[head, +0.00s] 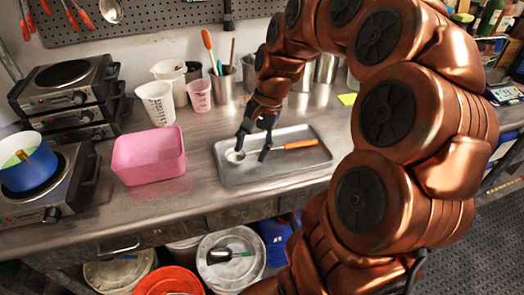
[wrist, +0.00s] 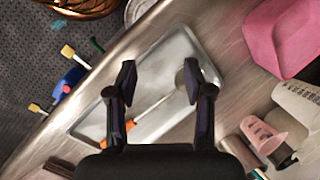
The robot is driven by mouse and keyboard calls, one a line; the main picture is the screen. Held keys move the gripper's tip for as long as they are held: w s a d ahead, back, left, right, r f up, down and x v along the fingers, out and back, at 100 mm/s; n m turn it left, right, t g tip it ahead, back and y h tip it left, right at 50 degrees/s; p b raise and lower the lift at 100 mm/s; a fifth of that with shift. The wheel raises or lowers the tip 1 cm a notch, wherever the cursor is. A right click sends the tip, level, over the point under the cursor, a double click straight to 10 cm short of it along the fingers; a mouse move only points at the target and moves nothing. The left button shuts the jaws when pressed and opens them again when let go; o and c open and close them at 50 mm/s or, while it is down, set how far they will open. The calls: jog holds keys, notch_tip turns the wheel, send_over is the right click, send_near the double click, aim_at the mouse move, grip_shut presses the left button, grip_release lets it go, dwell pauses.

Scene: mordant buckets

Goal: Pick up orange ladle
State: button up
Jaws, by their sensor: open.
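The orange ladle lies in a shallow metal tray (head: 228,176), its orange handle (head: 300,144) toward the right and its pale bowl (head: 235,156) toward the left. My gripper (head: 252,153) is open above the tray, near the bowl end and shaft. In the wrist view my gripper's fingers (wrist: 159,72) stand apart, with the ladle's thin shaft (wrist: 150,108) running diagonally between them. The bowl (wrist: 180,78) is partly hidden by the right finger, and the orange handle (wrist: 119,130) shows near the left finger. I cannot tell the exact height of the fingers above the ladle.
A pink tub (head: 149,157) stands left of the tray. White (head: 157,103) and pink (head: 199,96) measuring cups and a metal cup of utensils (head: 223,84) stand behind. A blue pot (head: 28,166) sits on a burner at left. Buckets (head: 232,262) stand below the counter.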

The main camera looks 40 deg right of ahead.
jog(key=w+d+f+m+t, duration=0.25)
jog(key=d+m, duration=0.35)
jog(key=d, duration=0.7)
jog(key=m, duration=0.4)
send_near(299, 143)
jog(key=shift+w+f+p, duration=0.15)
jog(key=shift+w+f, duration=0.05)
jog(key=shift+f, duration=0.25)
jog(key=shift+w+f+p, duration=0.15)
jog(key=shift+w+f, duration=0.1)
jog(key=shift+f, duration=0.25)
jog(key=shift+a+p+x, duration=0.15)
jog(key=shift+p+x, duration=0.55)
jog(key=shift+x, duration=1.2)
jog(key=shift+a+p+x, duration=0.1)
jog(key=shift+p+x, duration=0.6)
jog(key=shift+x, duration=1.2)
jog(key=shift+s, duration=0.15)
grip_shut()
